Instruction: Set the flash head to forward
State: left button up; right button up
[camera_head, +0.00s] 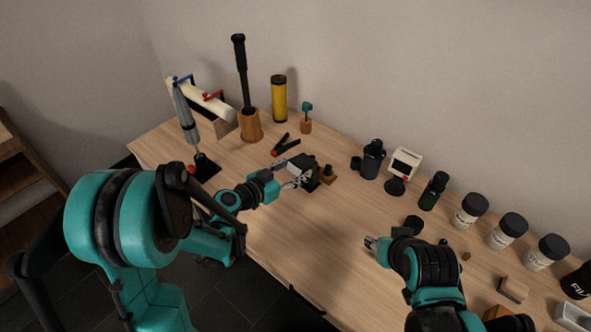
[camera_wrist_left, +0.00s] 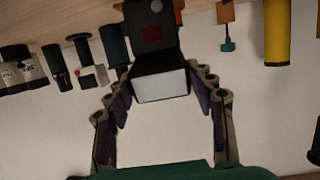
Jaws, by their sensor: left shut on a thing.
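The flash is a dark unit on the table in front of my left arm; its head (camera_head: 303,163) shows beside my left gripper (camera_head: 297,182). In the left wrist view the black flash head (camera_wrist_left: 160,80) has a pale front panel facing the camera, with the dark body (camera_wrist_left: 147,28) behind it. My left gripper (camera_wrist_left: 162,98) has a finger on each side of the head and is shut on it. The fingers partly hide the flash in the head view. My right gripper (camera_head: 372,243) is over the table, away from the flash; its finger opening is unclear.
A small wooden block (camera_head: 327,173) stands right beside the flash. Black-and-orange pliers (camera_head: 286,145) lie behind it. A wooden holder (camera_head: 250,127), yellow cylinder (camera_head: 279,100) and black bottle (camera_head: 372,160) stand farther back. Several lidded jars (camera_head: 507,232) line the right. The table's middle is clear.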

dwell(0.4)
pick_arm(q)
jog(key=o, duration=1.2)
jog(key=shift+c, duration=0.2)
jog(key=v, duration=1.2)
jog(key=shift+f, duration=0.2)
jog(key=shift+s, duration=0.1)
